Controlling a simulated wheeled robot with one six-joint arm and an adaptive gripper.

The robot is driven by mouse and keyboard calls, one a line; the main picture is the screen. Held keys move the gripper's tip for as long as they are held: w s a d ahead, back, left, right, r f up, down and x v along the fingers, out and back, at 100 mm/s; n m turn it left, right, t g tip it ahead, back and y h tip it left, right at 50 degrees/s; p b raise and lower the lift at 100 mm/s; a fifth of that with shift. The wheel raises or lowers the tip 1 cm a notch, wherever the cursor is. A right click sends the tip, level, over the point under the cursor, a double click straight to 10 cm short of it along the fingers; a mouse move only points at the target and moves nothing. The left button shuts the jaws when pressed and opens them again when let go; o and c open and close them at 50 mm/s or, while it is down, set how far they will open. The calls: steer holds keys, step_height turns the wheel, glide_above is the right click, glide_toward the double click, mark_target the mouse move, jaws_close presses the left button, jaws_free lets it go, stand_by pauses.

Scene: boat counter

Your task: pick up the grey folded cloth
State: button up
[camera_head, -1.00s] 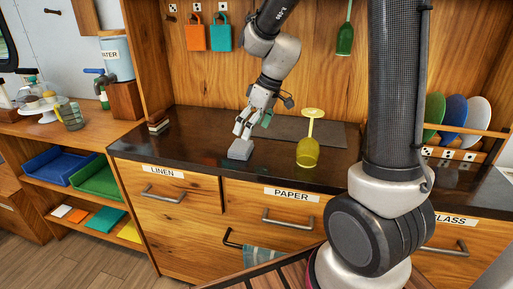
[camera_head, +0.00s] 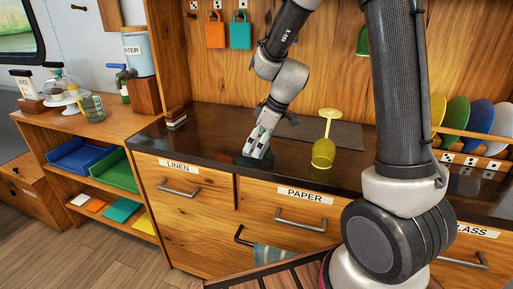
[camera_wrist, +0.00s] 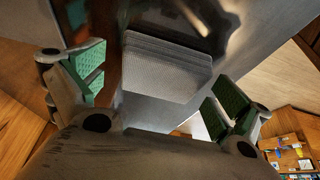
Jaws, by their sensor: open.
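The grey folded cloth (camera_wrist: 165,70) shows in the wrist view as a layered block on the dark counter. It lies between my two fingers with their green pads, apart from both as far as I can see. There the gripper largely hides the cloth, and I cannot tell how high the fingertips are above the counter.
A yellow glass (camera_head: 323,152) stands upside down to the right of my gripper, by a grey mat (camera_head: 345,134). Plates (camera_head: 480,120) stand in a rack at the right. The counter between blocks and gripper is clear.

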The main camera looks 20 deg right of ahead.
steer(key=c, duration=1.1)
steer(key=shift+o, duration=0.2)
